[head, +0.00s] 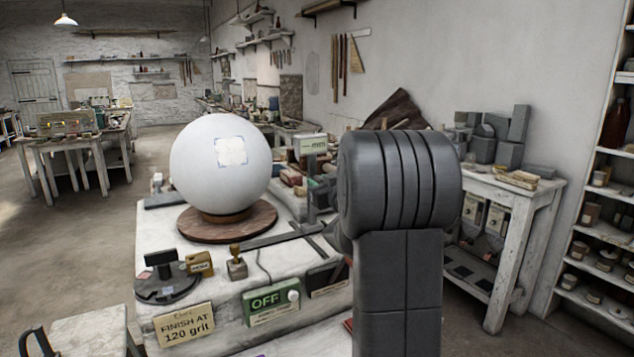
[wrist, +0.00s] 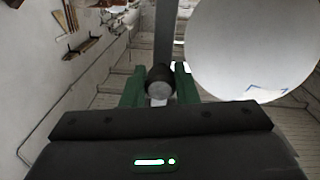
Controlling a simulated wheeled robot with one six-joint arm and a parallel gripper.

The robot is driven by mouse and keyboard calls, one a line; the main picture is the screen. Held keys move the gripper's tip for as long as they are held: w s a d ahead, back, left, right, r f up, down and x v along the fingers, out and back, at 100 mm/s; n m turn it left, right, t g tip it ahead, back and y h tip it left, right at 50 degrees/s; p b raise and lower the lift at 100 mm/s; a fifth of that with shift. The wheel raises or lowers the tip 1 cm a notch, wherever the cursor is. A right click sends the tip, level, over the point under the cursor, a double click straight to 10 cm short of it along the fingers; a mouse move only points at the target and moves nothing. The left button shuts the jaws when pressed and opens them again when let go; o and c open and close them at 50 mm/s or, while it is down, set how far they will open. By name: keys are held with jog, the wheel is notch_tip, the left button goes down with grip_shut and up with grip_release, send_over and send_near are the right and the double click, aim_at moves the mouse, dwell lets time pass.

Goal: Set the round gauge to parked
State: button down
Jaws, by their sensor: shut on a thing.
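In the wrist view my gripper (wrist: 159,84) has two green fingers, shut on a dark round knob (wrist: 160,80) between them. A grey bar (wrist: 165,35) runs up the picture just beyond the knob. I cannot tell from the view how the knob joins the bar. My arm covers my gripper and part of the gauge there. The white plaster sphere (head: 215,165) also shows in the wrist view (wrist: 250,45).
The sphere rests on a round wooden board (head: 228,228) on a white bench. A side table with grey blocks (head: 510,130) and shelves (head: 600,200) stand at right.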

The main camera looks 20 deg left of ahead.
jog(key=shift+w+d+r, duration=0.1)
jog(key=c, duration=1.3)
grip_release()
jog(key=shift+o, duration=0.8)
jog(key=shift+w+d, duration=0.15)
jog(key=b+v, duration=0.2)
jog(key=v, duration=1.2)
jog(key=p+x, duration=0.2)
jog(key=x, duration=1.2)
jog(key=shift+s+a, duration=0.2)
jog(key=shift+a, duration=0.05)
